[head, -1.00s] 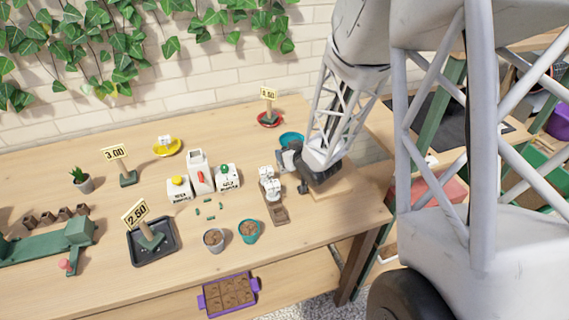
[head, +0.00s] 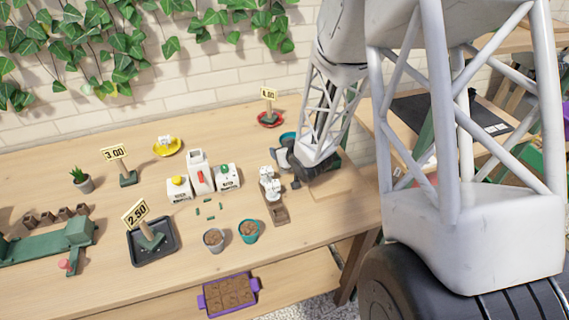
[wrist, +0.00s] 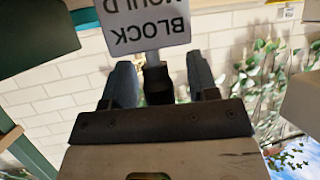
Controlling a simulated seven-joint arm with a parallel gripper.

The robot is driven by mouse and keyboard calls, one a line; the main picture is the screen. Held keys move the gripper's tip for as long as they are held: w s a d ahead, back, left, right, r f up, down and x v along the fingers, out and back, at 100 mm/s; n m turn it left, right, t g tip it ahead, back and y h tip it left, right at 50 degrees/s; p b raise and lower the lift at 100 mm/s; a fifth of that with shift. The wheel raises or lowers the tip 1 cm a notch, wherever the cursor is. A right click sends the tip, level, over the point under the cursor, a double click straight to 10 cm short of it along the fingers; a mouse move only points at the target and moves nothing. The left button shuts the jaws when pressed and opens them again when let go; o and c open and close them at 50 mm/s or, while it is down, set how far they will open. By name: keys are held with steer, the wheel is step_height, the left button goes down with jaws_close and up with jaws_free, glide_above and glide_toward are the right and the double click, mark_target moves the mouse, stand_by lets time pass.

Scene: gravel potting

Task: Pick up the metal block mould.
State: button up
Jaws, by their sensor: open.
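A white sign reading "BLOCK MOULD" (wrist: 145,22) shows upside down at the top of the wrist view, on a thin grey stem. Below the stem, a dark upright piece (wrist: 157,84) stands between my fingers; I cannot tell if it belongs to the mould. My gripper (wrist: 160,82) is open, with one finger on each side of this piece and a gap on both sides. In the head view my gripper (head: 284,158) is low over the right part of the table. No metal mould body can be made out in either view.
A wooden board (head: 335,183) lies under my wrist. A teal dish (head: 288,137) is partly hidden behind my gripper. Left of it are a white figure on a brown base (head: 277,214), a teal pot (head: 249,238), a grey pot (head: 212,249) and a white button box (head: 228,180).

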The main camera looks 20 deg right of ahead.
steer(key=shift+c, duration=0.5)
jaws_close()
steer(key=shift+r, duration=0.2)
steer(key=shift+r, duration=0.75)
step_height(320, 180, up, 2)
steer(key=s+a+r, duration=0.1)
steer(key=s, duration=1.5)
steer(key=shift+a, duration=0.35)
steer(key=shift+r, duration=0.1)
